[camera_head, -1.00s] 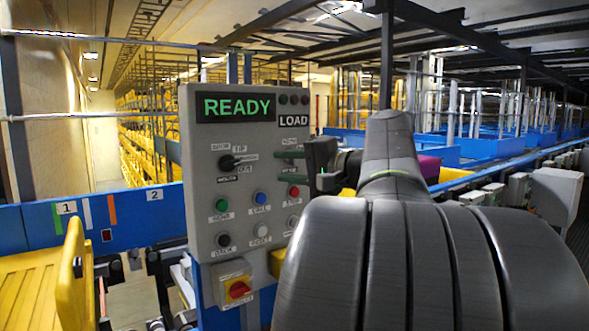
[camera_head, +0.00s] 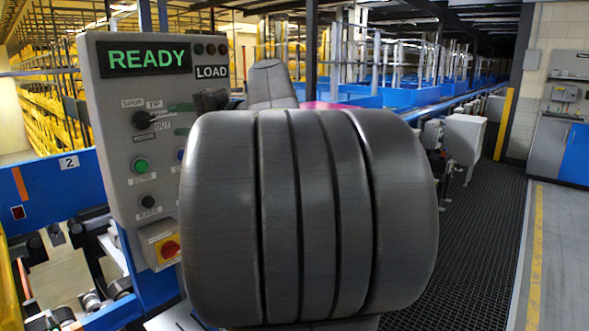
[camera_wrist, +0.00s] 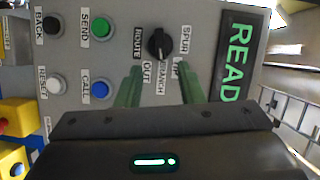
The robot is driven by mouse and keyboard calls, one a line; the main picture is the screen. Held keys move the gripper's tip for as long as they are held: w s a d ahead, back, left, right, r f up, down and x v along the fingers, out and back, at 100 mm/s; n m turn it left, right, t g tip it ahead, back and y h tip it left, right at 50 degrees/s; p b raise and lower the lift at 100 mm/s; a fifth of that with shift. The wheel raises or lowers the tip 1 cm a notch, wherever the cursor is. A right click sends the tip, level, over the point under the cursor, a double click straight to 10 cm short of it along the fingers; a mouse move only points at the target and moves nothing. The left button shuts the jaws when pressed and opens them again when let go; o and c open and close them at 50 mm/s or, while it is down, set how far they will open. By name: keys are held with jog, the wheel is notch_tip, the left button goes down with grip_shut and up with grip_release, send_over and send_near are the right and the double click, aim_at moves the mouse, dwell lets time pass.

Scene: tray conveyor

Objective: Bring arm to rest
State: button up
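My gripper (camera_head: 172,119) is at the right part of the grey control panel (camera_head: 112,95), mostly hidden behind my large dark arm link in the head view. In the wrist view, my gripper (camera_wrist: 160,66) shows two green fingers standing apart with nothing between them. The black selector knob (camera_wrist: 158,42) appears beyond the fingertips; it also shows in the head view (camera_head: 143,120). I cannot tell whether the fingers touch the panel. The panel's display (camera_head: 148,58) reads READY, with a LOAD label beside it.
The panel has green (camera_wrist: 102,28), blue (camera_wrist: 99,90), black (camera_wrist: 53,26) and white (camera_wrist: 56,84) buttons. A red-and-yellow switch (camera_head: 168,248) sits below it. A blue conveyor side (camera_head: 35,190) is at left. Dark floor grating (camera_head: 470,235) lies open at right, before a grey cabinet (camera_head: 548,150).

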aim_at(150, 121)
jog(key=p+x, duration=0.1)
jog(key=x, duration=0.6)
jog(key=shift+w+a, duration=0.1)
jog(key=shift+a, duration=0.3)
